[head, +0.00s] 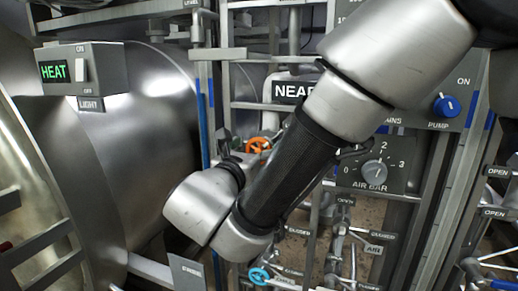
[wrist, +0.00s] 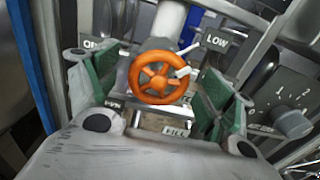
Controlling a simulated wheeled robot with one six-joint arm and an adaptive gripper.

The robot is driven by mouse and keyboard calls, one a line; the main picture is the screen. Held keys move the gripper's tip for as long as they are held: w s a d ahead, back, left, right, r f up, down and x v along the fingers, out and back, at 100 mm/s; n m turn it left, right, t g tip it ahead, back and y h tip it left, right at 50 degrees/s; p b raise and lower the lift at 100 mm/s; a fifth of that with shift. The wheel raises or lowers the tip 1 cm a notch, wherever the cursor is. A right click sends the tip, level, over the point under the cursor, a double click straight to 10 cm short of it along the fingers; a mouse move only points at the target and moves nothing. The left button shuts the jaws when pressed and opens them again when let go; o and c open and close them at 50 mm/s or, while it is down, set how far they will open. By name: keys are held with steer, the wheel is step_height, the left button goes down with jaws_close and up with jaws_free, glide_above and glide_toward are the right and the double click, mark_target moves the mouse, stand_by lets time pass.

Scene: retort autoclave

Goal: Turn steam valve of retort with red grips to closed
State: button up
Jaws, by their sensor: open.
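An orange handwheel (wrist: 157,77) with spokes stands upright between the fingers of my gripper (wrist: 158,98) in the wrist view. The fingers are open with green pads on either side, apart from the wheel, with gaps on both sides. In the head view the orange wheel (head: 258,145) shows just right of my gripper (head: 226,143), partly behind my arm. No label reading steam is legible, so I cannot tell from writing which valve this is. A small red piece (head: 6,246) shows at the left edge, on the side of the big steel retort (head: 135,140).
A blue handwheel (head: 258,276) sits low in the head view. A HEAT switch box (head: 82,70) is at left. An AIR BAR dial (head: 374,172) and blue PUMP knob (head: 446,105) are at right. Pipes and frame bars crowd the wheel. A FILL plate (wrist: 175,130) lies below it.

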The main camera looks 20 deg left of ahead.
steer(key=shift+w+d, duration=0.1)
steer(key=shift+w, duration=0.85)
steer(key=c, duration=1)
steer(key=shift+c, duration=0.2)
steer(key=shift+m, duration=0.3)
steer(key=m, duration=0.4)
steer(key=shift+d, duration=0.1)
steer(key=shift+d+f+m, duration=0.1)
steer(key=shift+m, duration=2)
